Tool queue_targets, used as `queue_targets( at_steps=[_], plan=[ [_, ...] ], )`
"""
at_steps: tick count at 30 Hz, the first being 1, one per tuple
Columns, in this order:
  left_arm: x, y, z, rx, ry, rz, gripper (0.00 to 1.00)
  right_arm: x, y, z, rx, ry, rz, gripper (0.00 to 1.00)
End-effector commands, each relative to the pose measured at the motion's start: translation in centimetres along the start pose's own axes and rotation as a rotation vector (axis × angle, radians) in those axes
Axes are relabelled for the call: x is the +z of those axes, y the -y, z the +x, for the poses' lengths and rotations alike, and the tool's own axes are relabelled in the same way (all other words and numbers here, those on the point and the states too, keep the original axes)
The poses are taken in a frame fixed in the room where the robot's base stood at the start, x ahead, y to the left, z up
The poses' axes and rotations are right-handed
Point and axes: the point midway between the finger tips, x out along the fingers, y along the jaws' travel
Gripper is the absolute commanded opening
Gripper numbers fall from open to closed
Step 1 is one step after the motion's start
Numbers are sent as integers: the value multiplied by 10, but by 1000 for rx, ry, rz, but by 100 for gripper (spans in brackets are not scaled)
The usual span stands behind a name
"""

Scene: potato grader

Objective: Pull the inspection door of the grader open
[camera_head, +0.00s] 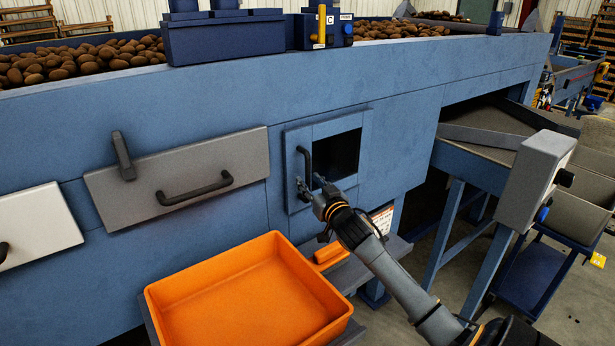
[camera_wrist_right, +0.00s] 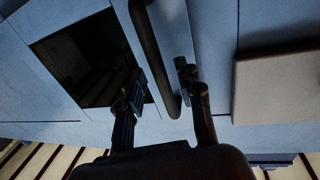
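The inspection door (camera_head: 322,131) is a small blue panel on the front of the blue grader (camera_head: 400,125), with a dark square window or opening; I cannot tell which. Its black upright bar handle (camera_head: 304,164) is on the left side and also shows in the right wrist view (camera_wrist_right: 153,45). My right gripper (camera_head: 310,183) is at the handle's lower end. In the right wrist view its fingers (camera_wrist_right: 160,78) are spread, one on each side of the handle, with gaps visible. Whether the door stands slightly ajar is unclear. My left gripper is out of view.
An orange tray (camera_head: 165,291) sits on a grey shelf below the door, with a small orange object (camera_head: 331,252) beside it. A grey panel (camera_head: 240,155) with a black handle is to the left. A grey box on a post (camera_head: 535,180) stands at right.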

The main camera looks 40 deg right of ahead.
Motion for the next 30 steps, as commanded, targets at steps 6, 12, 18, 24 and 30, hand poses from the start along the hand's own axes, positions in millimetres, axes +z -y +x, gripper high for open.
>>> queue_targets(
  at_steps=[6,12,18,24,30],
  plan=[
    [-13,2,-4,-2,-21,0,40,-1,0,19,0,0,0,36],
    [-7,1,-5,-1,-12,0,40,1,0,22,-1,1,-1,36],
    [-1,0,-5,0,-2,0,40,0,0,22,0,1,-1,26],
    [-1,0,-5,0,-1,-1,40,0,0,22,0,0,-1,0],
    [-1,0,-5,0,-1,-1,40,0,0,22,-1,1,-1,0]
  ],
)
